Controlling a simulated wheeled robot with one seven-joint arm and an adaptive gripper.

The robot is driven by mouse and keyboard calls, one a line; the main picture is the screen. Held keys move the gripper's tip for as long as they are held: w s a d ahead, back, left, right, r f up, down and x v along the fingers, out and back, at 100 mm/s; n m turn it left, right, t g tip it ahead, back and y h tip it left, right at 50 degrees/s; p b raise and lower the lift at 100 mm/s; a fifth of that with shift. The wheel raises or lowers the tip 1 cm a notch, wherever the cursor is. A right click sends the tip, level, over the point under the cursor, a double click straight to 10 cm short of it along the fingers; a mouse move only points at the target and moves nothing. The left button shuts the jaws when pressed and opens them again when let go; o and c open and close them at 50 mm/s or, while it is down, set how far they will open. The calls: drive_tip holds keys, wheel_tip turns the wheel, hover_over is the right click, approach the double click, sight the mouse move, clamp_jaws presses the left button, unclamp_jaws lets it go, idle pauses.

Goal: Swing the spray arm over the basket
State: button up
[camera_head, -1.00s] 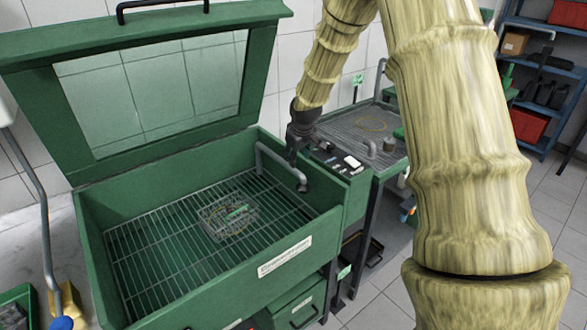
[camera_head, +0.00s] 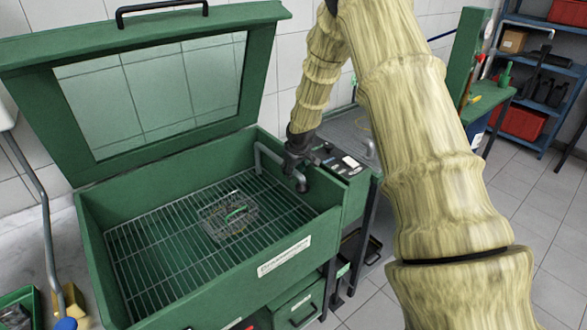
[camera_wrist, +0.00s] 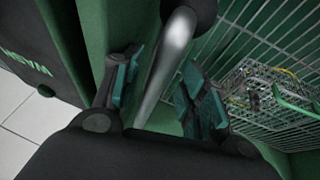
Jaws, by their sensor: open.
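The spray arm (camera_head: 268,158) is a bent grey tube inside the right end of the green washer, with a dark nozzle (camera_head: 302,184) at its tip. The wire basket (camera_head: 212,228) sits on the rack, left of the nozzle, and holds a green part. My gripper (camera_head: 298,162) is at the tube near its nozzle end. In the wrist view my gripper (camera_wrist: 165,88) is open, and the metal tube (camera_wrist: 172,55) lies between its two teal-padded fingers. I cannot tell whether either finger touches the tube. The basket also shows in the wrist view (camera_wrist: 250,85), to the right.
The washer's lid (camera_head: 262,75) stands open at the back. The green tank wall (camera_head: 320,232) surrounds the slatted rack (camera_head: 150,255). A control panel (camera_head: 340,162) lies just right of my gripper. The rack around the basket is clear.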

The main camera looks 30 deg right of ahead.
clamp_jaws()
